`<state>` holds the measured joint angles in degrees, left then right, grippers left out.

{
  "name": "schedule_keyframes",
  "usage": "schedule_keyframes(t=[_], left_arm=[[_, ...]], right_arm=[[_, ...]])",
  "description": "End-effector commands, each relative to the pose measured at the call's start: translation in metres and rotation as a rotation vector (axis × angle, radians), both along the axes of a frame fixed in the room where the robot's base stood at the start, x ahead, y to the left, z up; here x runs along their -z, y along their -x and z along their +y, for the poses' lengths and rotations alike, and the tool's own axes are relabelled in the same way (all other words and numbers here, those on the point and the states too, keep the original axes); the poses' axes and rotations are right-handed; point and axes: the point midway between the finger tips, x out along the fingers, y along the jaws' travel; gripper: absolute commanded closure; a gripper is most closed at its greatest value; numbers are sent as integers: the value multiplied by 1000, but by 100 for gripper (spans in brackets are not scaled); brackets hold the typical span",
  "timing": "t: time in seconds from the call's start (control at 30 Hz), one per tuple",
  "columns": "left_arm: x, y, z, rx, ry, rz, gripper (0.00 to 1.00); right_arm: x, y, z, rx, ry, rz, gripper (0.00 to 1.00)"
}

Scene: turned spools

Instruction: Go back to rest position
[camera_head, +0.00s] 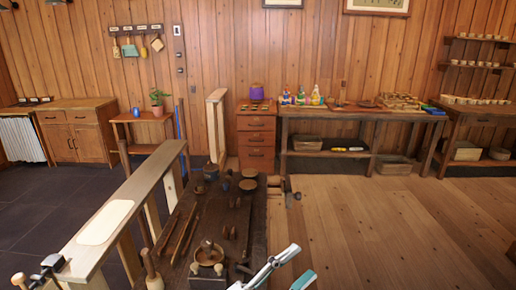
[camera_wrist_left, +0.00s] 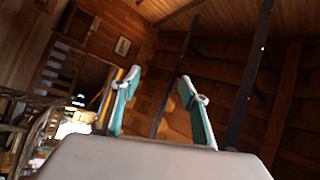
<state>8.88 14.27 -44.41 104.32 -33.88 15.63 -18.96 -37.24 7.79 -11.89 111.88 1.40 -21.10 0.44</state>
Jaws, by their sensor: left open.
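My left gripper (camera_head: 300,262) shows at the bottom of the head view, with pale fingers and teal pads. It is at the right front side of the dark workbench (camera_head: 252,215). In the left wrist view the two fingers of the left gripper (camera_wrist_left: 160,78) stand well apart with nothing between them. Beyond them are the wooden wall and ceiling. My right gripper is in neither view.
The dark bench carries turning tools, small dark turned pieces and a round wooden dish (camera_head: 208,254). A long pale plank-topped stand (camera_head: 135,192) runs along its left. A drawer cabinet (camera_head: 256,136) and shelves line the back wall. The wooden floor (camera_head: 375,225) at right is clear.

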Motion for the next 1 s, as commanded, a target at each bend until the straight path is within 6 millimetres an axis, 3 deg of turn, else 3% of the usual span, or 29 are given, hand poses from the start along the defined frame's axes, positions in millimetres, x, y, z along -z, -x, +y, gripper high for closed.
schedule_keyframes(t=[0.13,0.27,0.4,0.6,0.8,1.0], left_arm=[[66,-17,60,-178,99,323,55],[135,-12,118,-330,173,595,55],[207,16,176,-481,236,854,55],[289,78,245,-664,301,1148,55],[327,122,281,-763,331,1295,55],[334,130,287,-781,338,1322,55]], right_arm=[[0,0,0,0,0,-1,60],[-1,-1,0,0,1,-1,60],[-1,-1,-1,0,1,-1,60],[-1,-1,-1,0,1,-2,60],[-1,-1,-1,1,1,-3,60],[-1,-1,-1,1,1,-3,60]])
